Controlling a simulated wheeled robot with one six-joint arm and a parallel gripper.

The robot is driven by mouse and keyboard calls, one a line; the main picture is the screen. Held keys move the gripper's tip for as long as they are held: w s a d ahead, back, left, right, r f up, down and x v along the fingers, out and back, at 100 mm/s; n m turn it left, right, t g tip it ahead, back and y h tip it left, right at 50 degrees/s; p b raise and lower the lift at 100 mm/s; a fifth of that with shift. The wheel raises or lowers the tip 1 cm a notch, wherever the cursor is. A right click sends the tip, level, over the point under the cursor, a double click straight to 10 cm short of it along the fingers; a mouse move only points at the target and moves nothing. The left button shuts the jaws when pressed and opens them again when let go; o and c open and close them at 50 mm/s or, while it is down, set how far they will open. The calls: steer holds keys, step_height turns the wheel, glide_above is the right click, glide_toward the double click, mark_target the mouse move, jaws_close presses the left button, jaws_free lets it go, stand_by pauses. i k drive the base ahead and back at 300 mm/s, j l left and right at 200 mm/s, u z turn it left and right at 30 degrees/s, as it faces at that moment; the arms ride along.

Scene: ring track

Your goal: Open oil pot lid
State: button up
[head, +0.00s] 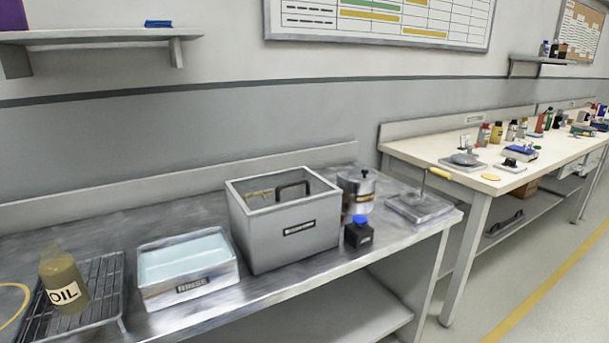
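A round steel pot (357,192) with an orange-brown band stands at the back of the steel bench, right of the grey box. A brown bottle marked OIL (63,280) stands on a wire rack (105,290) at the left end of the bench. No writing that I can read shows on the steel pot. My gripper is not in view.
The steel bench also holds a RINSE tray (187,290), a grey box with a dark handle (291,240), a dark blue-capped bottle (359,232) in front of the pot and a flat plate device (420,207). A cluttered cream bench (430,152) stands right; the floor (480,290) is clear.

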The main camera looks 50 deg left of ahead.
mark_target(352, 174)
steer(key=u, duration=1.45)
